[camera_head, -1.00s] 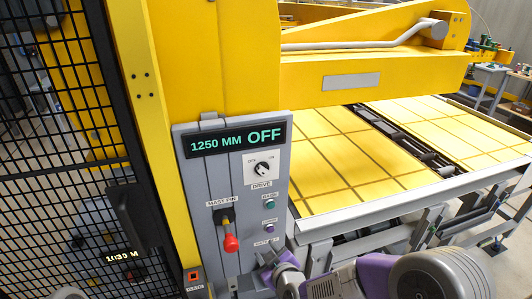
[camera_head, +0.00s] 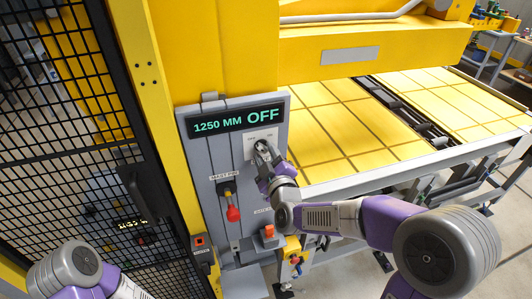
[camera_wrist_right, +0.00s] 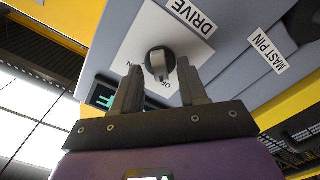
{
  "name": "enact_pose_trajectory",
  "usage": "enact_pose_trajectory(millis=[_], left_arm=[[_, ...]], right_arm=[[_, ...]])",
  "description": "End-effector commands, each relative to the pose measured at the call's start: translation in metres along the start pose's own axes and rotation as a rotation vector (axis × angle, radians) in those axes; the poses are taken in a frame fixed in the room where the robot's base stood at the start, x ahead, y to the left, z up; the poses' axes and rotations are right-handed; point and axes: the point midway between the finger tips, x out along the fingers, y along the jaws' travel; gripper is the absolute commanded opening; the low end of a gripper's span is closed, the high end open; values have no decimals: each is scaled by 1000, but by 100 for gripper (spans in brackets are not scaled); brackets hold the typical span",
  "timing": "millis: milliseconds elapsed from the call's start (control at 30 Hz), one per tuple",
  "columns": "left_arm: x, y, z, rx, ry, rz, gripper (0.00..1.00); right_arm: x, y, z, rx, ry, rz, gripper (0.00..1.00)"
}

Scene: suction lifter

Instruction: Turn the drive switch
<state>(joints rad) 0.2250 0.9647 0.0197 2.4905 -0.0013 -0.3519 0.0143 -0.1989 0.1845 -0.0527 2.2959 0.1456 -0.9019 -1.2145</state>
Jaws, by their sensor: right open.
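The drive switch is a dark round knob with a pale grip on a white plate; it shows in the wrist view (camera_wrist_right: 158,62) and is partly hidden behind my gripper in the head view (camera_head: 260,145). My right gripper (camera_wrist_right: 160,82) is open, with its fingertips close to the knob, one towards each side. I cannot tell whether they touch it. In the head view the right gripper (camera_head: 264,158) is in front of the switch plate. The display (camera_head: 236,119) above reads 1250 MM OFF. My left arm shows at the bottom left; its gripper is out of view.
The grey control panel (camera_head: 205,160) also holds a mast pin with a red handle (camera_head: 233,213), below left of the switch. A black mesh fence (camera_head: 75,120) stands at the left. A yellow-lit panel table (camera_head: 340,125) lies to the right.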

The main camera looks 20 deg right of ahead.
Motion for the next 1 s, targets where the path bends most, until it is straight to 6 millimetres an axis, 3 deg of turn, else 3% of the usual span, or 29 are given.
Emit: enact_pose_trajectory(millis=[333,600,1000], left_arm=[[-1,0,0,0,0,0,43],[-1,0,0,0,0,0,43],[6,-2,0,0,0,0,43]], right_arm=[[4,0,0,0,-1,0,41],[4,0,0,0,0,0,0],[4,-1,1,43,2,1,0]])
